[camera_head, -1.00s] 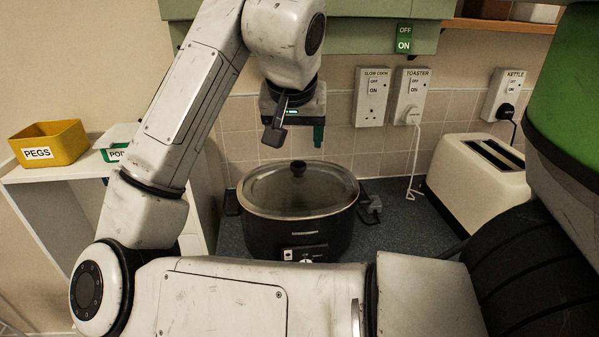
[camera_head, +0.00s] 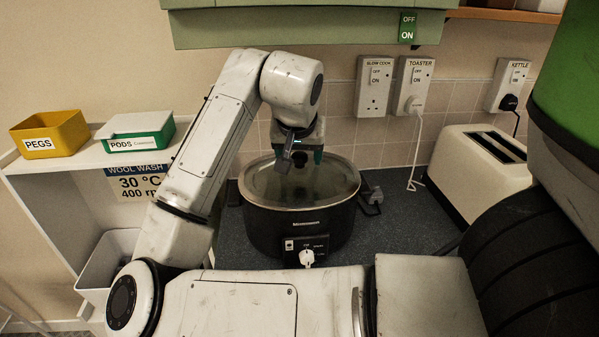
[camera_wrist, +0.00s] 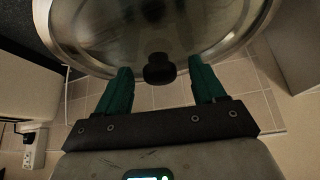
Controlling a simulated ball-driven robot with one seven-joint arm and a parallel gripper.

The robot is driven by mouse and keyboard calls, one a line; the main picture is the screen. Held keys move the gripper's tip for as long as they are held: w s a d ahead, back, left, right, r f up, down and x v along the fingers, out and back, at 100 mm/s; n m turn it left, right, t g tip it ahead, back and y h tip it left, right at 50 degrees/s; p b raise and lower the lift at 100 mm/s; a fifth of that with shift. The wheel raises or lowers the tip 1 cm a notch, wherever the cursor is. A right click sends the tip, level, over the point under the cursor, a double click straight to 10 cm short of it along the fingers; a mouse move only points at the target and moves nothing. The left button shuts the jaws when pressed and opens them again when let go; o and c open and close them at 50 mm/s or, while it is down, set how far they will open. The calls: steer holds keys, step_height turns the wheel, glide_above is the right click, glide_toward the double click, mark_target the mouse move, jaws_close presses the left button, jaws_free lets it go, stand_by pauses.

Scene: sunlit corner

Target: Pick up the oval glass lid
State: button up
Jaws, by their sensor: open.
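The oval glass lid (camera_head: 333,182) rests on the black slow cooker (camera_head: 300,231) on the dark worktop. In the wrist view the lid (camera_wrist: 95,30) fills the top, with its dark knob (camera_wrist: 159,69) near the middle of the picture. My gripper (camera_head: 300,163) is above the lid and points down at it; its arm end hides the knob in the head view. In the wrist view my gripper (camera_wrist: 161,86) is open, with one green finger on each side of the knob and a gap to both. Nothing is held.
A cream toaster (camera_head: 480,165) stands to the right of the cooker. Labelled wall sockets (camera_head: 375,86) and a white cable are behind. A green cupboard (camera_head: 300,27) hangs above. A yellow pegs box (camera_head: 50,134) and a pods box (camera_head: 136,131) stand on the left shelf.

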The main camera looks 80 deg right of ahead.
jaws_close()
stand_by(0.7)
